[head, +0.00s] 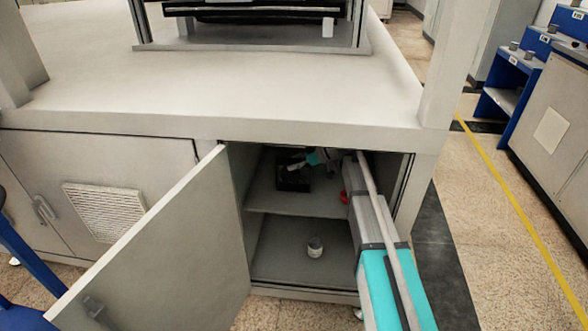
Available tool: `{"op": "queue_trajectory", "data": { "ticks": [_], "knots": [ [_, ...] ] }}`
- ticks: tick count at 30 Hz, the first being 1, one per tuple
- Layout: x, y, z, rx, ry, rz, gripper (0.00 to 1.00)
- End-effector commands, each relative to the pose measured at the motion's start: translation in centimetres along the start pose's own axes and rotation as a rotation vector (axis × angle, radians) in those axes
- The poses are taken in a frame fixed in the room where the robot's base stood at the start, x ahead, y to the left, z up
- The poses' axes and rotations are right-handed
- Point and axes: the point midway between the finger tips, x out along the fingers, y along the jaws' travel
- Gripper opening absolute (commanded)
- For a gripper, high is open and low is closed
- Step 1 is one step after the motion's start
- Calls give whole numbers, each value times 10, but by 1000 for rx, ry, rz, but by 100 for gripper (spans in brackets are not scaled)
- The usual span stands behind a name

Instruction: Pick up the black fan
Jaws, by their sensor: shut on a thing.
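The black fan (293,179), a dark boxy thing, is on the upper shelf inside the open cabinet. My arm reaches in from the lower right. My gripper (299,166) is at the fan's top edge, small in the view, with its jaws shut on the fan. The fan appears at or just above the shelf; I cannot tell whether it touches it. The fingertips are partly lost against the dark fan.
The cabinet door (165,245) stands open to the left. A red item (343,197) sits on the upper shelf (270,202) beside my arm. A small grey can (315,246) stands on the cabinet floor. The cabinet's right post and top edge are close to my arm.

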Motion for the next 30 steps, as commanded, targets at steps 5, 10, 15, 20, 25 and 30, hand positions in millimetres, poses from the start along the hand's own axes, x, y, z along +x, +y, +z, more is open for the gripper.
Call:
{"op": "queue_trajectory", "data": {
  "ticks": [5,10,15,20,25,30],
  "knots": [
    [-2,0,-3,0,0,0,0],
    [-6,0,-11,0,0,0,0],
    [-12,0,-22,0,0,0,0],
    [-19,0,-35,0,0,0,0],
    [-24,-41,-27,0,0,1,0],
    [-31,-82,-23,0,0,1,0]
  ]
}}
